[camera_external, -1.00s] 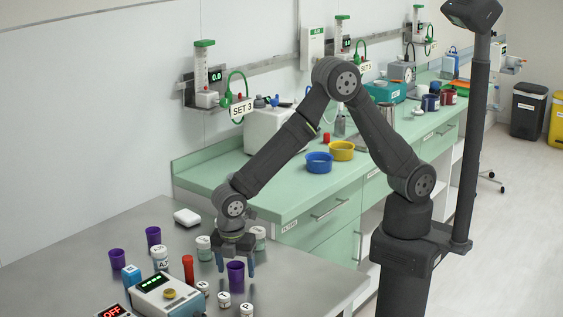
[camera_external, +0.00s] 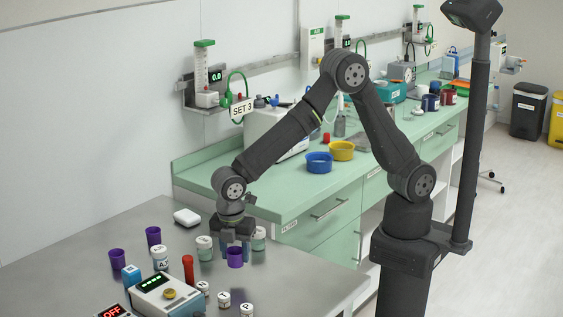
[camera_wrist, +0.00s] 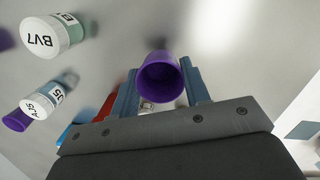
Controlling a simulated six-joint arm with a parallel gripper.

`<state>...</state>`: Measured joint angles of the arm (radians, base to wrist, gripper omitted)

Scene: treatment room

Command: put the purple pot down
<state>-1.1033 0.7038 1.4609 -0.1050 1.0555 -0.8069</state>
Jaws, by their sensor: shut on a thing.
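A purple pot (camera_external: 235,258) is held between the blue fingers of my gripper (camera_external: 232,252) over the right part of the grey metal table (camera_external: 190,236). In the wrist view, the open-mouthed purple pot (camera_wrist: 163,78) sits between the two fingers of my gripper (camera_wrist: 161,84), which are closed on its sides. Its mouth faces the wrist camera. I cannot tell how far its base is from the table top. Two other purple pots stand at the table's left, one at the front (camera_external: 117,259) and one farther back (camera_external: 153,236).
A red tube (camera_external: 188,268), small white-lidded vials (camera_external: 224,299) and a white device (camera_external: 166,296) stand in front and left. A green-topped counter (camera_external: 290,195) lies behind.

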